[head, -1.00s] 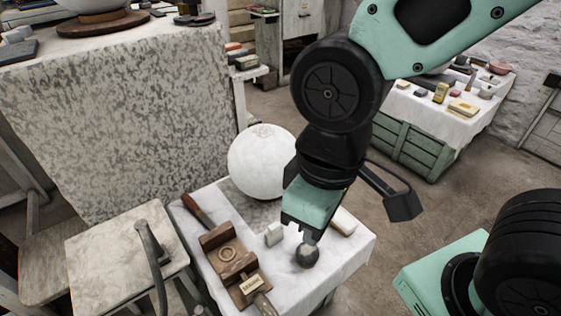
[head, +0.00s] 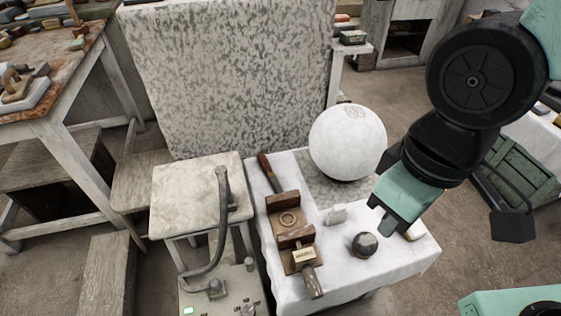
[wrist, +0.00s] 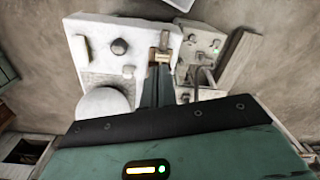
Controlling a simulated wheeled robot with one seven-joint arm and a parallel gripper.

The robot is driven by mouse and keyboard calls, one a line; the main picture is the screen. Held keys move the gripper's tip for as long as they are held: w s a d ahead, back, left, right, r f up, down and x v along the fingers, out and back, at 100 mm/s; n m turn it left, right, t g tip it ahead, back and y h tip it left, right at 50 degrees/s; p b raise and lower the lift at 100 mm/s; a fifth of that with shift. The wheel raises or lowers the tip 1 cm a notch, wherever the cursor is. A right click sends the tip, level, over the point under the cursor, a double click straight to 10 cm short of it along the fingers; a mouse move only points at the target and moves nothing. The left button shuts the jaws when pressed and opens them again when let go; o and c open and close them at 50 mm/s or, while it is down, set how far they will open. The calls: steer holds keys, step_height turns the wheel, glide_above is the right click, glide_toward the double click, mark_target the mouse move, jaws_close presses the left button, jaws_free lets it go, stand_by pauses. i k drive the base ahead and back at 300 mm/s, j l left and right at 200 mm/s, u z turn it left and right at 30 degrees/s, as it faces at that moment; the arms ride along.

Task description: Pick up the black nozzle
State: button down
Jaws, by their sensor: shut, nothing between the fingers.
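A curved dark grey hose with a thicker upper end (head: 223,190) rises from a pale panel (head: 232,290) at the lower left of the head view. That end may be the black nozzle, but I cannot tell for sure. In the wrist view the panel (wrist: 206,42) is at the upper right, with dark parts on it too small to tell apart. My gripper (head: 385,224) is shut and empty above the right part of the white-covered table (head: 410,265), well to the right of the hose. In the wrist view my gripper's fingers (wrist: 158,82) point towards the table.
A large white sphere (head: 347,143) stands at the table's back. A dark round object (head: 365,244), a small pale block (head: 336,215) and a wooden clamp-like tool (head: 290,235) lie on the table. A pale stool (head: 197,187) stands to its left, beside the hose.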

mark_target(233, 206)
steer(key=j+u, duration=0.25)
steer(key=u, duration=0.2)
steer(key=j+u, duration=0.3)
steer(key=u, duration=0.2)
steer(key=j+u, duration=0.25)
steer(key=u, duration=0.2)
steer(key=i, duration=0.05)
